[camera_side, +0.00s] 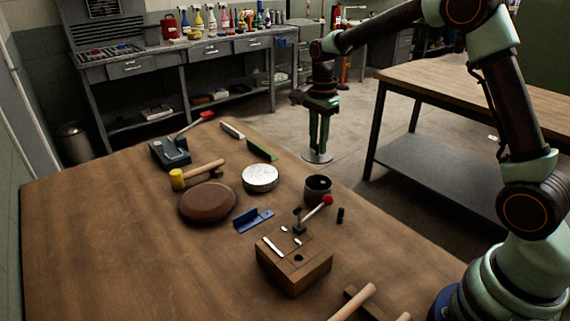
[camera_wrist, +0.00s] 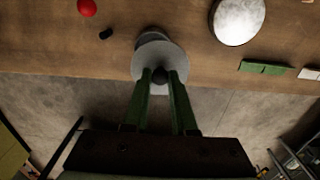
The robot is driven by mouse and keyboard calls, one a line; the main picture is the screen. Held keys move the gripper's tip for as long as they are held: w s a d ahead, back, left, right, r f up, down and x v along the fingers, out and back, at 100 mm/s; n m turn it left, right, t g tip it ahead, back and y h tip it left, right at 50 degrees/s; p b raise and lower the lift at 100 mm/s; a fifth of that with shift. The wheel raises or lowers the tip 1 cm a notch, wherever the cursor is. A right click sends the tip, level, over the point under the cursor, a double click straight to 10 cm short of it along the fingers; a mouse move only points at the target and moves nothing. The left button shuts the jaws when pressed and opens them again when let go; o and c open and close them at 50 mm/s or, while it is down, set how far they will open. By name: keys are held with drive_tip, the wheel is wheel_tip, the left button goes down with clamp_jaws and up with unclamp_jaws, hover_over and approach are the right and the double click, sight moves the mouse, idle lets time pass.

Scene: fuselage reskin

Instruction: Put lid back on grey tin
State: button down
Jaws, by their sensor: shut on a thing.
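The lid is a flat grey disc (camera_side: 317,157) with a dark knob. My gripper (camera_side: 319,143) points down and is shut on the knob, with the lid hanging roughly level below the fingers. The wrist view also shows the lid (camera_wrist: 177,58) between and beyond my fingertips (camera_wrist: 159,76). The tin (camera_side: 318,194) is a small dark grey, open-topped cup standing upright on the table. In the side view the lid appears above it, clearly apart. In the wrist view the lid partly hides the tin (camera_wrist: 152,37).
A silver round container (camera_side: 260,178) stands left of the tin. A wooden block with tools (camera_side: 294,266), a red-knobbed stick (camera_side: 327,200) and a small black piece (camera_side: 340,215) lie in front. A green-bladed tool (camera_side: 262,150) lies near the table's far edge.

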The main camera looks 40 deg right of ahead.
sight(320, 157)
drive_tip(key=shift+s+f, duration=0.45)
drive_tip(key=shift+s, duration=0.15)
drive_tip(key=shift+f, duration=3.1)
drive_tip(key=shift+f, duration=0.15)
drive_tip(key=c, duration=0.6)
unclamp_jaws()
drive_tip(key=shift+c, duration=0.2)
drive_tip(key=shift+o, duration=0.3)
drive_tip(key=o, duration=0.4)
